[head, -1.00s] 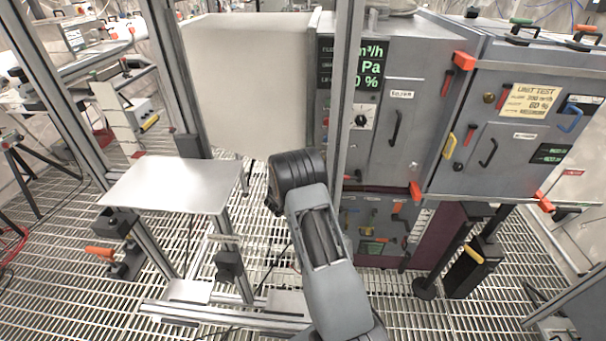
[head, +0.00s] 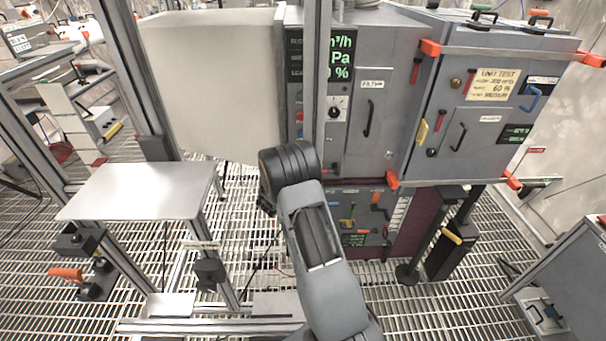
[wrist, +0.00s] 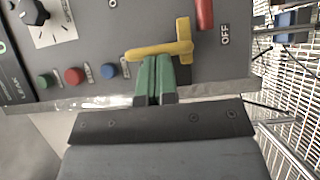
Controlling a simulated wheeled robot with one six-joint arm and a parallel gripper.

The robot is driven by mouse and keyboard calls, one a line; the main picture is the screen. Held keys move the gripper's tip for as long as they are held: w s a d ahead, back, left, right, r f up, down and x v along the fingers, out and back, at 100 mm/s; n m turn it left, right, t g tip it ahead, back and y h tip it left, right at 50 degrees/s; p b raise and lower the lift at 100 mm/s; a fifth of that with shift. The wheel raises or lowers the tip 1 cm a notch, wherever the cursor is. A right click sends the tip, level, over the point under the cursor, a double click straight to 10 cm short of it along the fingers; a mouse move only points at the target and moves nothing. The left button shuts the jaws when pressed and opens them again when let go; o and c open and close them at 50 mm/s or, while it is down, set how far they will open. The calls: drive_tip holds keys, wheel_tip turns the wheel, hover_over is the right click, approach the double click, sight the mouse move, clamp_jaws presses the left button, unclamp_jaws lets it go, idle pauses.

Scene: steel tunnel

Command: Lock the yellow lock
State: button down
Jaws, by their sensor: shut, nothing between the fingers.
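The yellow lock (wrist: 160,50) is a T-shaped yellow handle on a grey panel, in the wrist view. Its long bar runs nearly across the picture, with the crossbar at its right end. My gripper (wrist: 155,60) has green fingers, close together and empty. Their tips are right at the lower edge of the yellow bar; I cannot tell whether they touch it. In the head view the dark wrist of my arm is in front of the panel, and hides the lock and my fingers.
By the lock are a red handle (wrist: 205,14) at an OFF label, green (wrist: 45,81), red (wrist: 74,76) and blue (wrist: 109,71) buttons, and a dial (wrist: 45,25). A metal table (head: 140,190) stands left. A vertical post (head: 322,90) rises before the cabinet (head: 385,60).

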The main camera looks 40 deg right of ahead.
drive_tip(key=w+a+b+v, duration=0.1)
drive_tip(key=w+b+v, duration=0.1)
drive_tip(key=v, duration=1.1)
drive_tip(key=shift+w+b, duration=0.3)
drive_tip(key=shift+b, duration=0.5)
